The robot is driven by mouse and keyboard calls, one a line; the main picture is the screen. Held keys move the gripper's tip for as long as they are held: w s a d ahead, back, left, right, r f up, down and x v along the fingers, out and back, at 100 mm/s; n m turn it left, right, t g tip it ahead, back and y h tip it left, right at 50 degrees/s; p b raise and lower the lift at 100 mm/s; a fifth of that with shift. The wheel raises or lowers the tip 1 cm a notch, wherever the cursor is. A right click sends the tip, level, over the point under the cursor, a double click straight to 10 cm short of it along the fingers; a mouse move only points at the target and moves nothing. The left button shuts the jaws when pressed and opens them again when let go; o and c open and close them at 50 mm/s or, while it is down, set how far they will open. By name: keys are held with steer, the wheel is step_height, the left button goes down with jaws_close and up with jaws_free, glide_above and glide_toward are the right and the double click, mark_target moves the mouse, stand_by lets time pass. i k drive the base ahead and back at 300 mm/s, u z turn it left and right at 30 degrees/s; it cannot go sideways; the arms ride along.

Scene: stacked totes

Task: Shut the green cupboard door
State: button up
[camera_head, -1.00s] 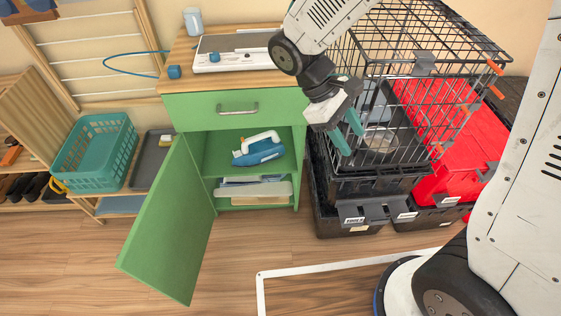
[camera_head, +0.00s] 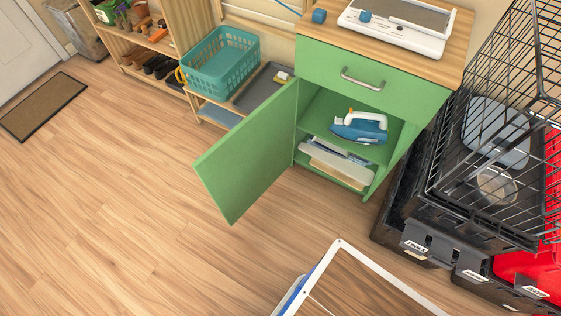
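The green cupboard door (camera_head: 250,152) stands wide open, hinged on the left side of the green cupboard (camera_head: 397,92) and swung out toward the lower left over the floor. Inside the cupboard, a blue and white iron (camera_head: 360,127) sits on the upper shelf. Flat boxes or papers (camera_head: 338,160) lie below it. The drawer above, with a metal handle (camera_head: 362,79), is shut. My gripper is not in view now.
A teal basket (camera_head: 220,65) sits on a low shelf at left. A white-framed board (camera_head: 365,285) is at the bottom. Floor left of the door is clear.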

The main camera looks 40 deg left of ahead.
mark_target(236, 171)
steer(key=z, duration=2.4)
steer(key=k, duration=2.7)
steer(key=u, duration=2.2)
steer(key=i, duration=0.5)
steer(key=z, duration=0.75)
steer(key=k, duration=0.4)
steer(key=u, duration=0.45)
